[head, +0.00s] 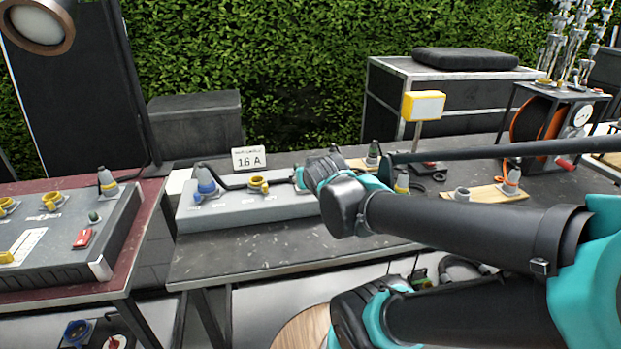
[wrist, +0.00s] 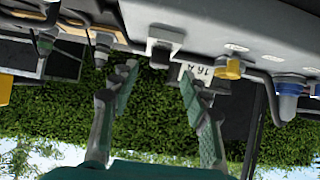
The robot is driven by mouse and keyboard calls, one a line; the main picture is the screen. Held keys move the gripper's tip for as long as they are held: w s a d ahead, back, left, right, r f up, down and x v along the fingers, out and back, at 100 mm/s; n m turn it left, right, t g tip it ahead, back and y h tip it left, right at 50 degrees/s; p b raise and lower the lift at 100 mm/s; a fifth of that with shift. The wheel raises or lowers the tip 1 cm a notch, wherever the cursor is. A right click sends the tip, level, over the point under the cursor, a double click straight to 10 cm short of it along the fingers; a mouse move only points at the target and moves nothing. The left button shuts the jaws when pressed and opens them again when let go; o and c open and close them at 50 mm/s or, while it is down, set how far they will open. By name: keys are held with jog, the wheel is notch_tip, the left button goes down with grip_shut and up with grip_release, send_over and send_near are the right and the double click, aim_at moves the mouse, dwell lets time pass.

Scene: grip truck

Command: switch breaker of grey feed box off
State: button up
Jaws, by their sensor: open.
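The light grey feed box (head: 240,212) lies on the middle table, with a blue plug (head: 206,184) and a yellow socket (head: 258,184) on it. My arm hides its right end. In the wrist view, turned upside down, the grey box (wrist: 210,18) fills the top. A black switch in a white frame (wrist: 163,44), apparently the breaker, sits on it. My gripper (wrist: 158,72) is open and empty, its fingers either side of the switch in the picture. Contact cannot be told. The switch's position is unclear. In the head view my wrist mostly hides the gripper (head: 300,179).
A white "16 A" card (head: 248,159) stands behind the box. A darker box (head: 65,235) with a red switch (head: 83,238) lies on the left table. A yellow lamp (head: 423,105) and a wooden board with plugs (head: 485,196) are to the right. The table front is clear.

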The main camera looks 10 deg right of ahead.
jog(key=v, duration=0.6)
jog(key=shift+s+r, duration=0.15)
jog(key=shift+s, duration=0.1)
dwell(0.4)
